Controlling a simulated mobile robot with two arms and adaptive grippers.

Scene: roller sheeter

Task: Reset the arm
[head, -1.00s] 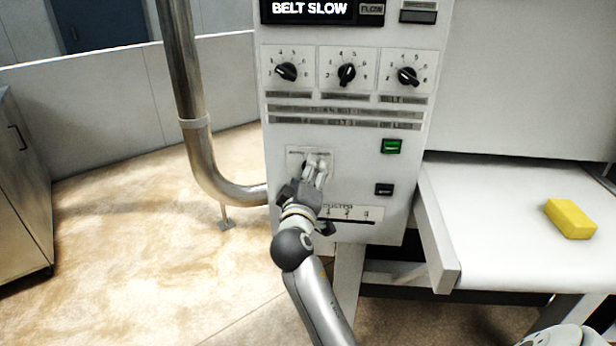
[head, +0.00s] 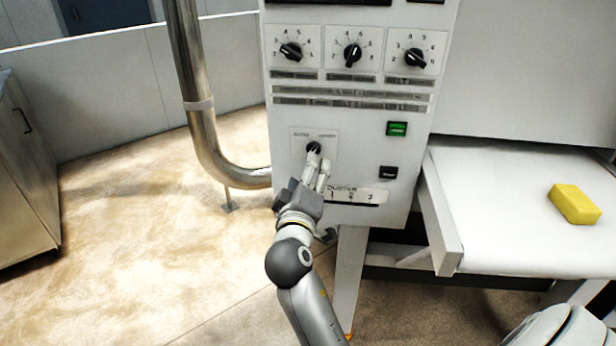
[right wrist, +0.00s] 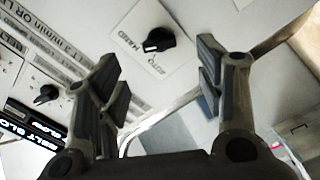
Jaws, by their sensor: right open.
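My right gripper (head: 318,164) is in front of the lower part of the white control panel (head: 390,225). Its fingers are apart and empty. They are just below the lower black knob (head: 314,147) in the head view. In the right wrist view that knob (right wrist: 158,40) sits on its pale label plate, beyond the gap between the open fingers (right wrist: 160,62). The fingers look clear of it. My left gripper is not in view.
Three dials (head: 351,54) line the panel's upper part. A green button (head: 397,129) and a black button (head: 388,172) are to the right. A steel pipe (head: 200,110) stands left. A yellow block (head: 574,204) lies on the white belt (head: 500,230).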

